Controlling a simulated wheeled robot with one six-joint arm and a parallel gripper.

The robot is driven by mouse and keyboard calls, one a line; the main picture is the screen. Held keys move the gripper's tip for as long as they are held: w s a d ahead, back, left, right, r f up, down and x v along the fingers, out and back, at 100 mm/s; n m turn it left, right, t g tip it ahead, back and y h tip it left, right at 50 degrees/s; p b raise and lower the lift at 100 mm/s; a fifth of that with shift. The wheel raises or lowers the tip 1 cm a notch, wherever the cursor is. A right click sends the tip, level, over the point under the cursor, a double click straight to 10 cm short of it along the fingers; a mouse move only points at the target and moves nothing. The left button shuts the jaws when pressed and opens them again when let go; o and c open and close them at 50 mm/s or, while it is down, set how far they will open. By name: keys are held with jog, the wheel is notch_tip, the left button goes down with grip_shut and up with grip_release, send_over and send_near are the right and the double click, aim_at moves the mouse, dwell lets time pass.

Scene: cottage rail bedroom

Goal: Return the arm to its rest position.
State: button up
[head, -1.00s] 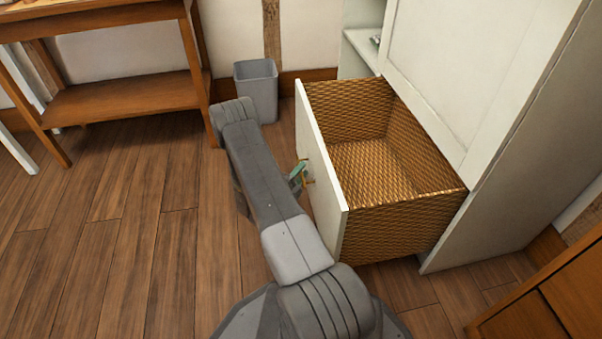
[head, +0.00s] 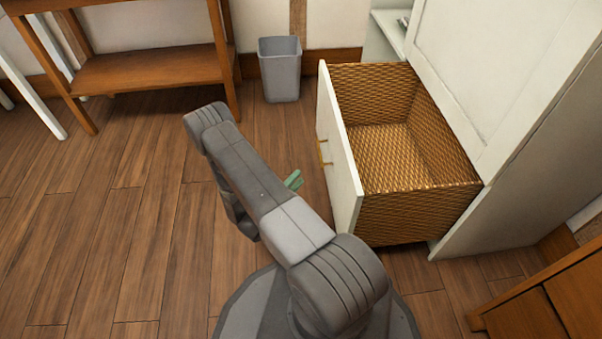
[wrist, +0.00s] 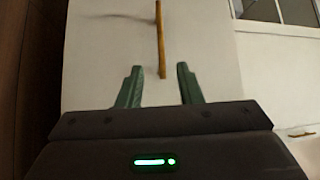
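My gripper (wrist: 159,86) shows in the wrist view with its two green fingers apart and nothing between them. Ahead of it is the white drawer front with a thin brass handle (wrist: 160,40), whose near end lies just beyond the fingertips. In the head view a green fingertip (head: 293,180) shows beside my grey arm, left of the handle and apart from it. The rest of the gripper is hidden behind the arm. The drawer (head: 340,160) is pulled out and its woven inside is empty.
The drawer belongs to a white cabinet (head: 510,70) on the right. A grey bin (head: 280,70) stands by the wall, next to a wooden shelf table (head: 150,70). A wooden cabinet (head: 560,300) is at the lower right. The floor on the left (head: 90,220) is clear.

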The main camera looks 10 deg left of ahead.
aim_at(320, 152)
dwell(0.3)
jog(key=b+x, duration=0.3)
jog(key=x, duration=1)
jog(key=shift+w+b, duration=0.1)
jog(key=shift+b, duration=0.2)
jog(key=shift+w+d, duration=0.25)
jog(key=shift+w, duration=0.1)
jog(key=shift+a+r, duration=0.1)
